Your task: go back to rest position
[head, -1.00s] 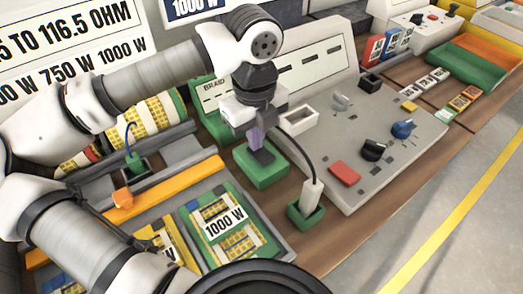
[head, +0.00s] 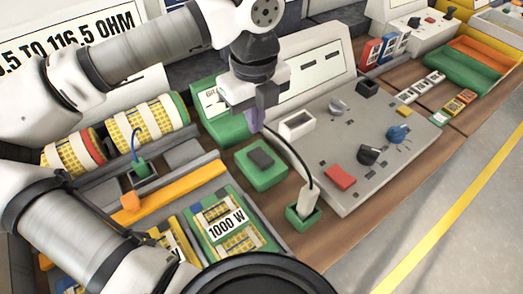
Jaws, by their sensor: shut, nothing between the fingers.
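My gripper (head: 256,126) is in the head view near the middle, pointing down with its purple-grey fingers together and nothing held. It hangs above and a little behind the green block with a dark pad on top (head: 262,166), apart from it. My arm reaches in from the left and arches over the bench to the gripper. Part of the green box behind (head: 208,103) is hidden by the gripper.
A grey control panel (head: 390,170) with knobs and a red block (head: 340,177) stands to the right. A white probe with a black cable sits in a green holder (head: 303,218). Yellow mesh rolls (head: 155,112) and a 1000 W panel (head: 222,225) lie left.

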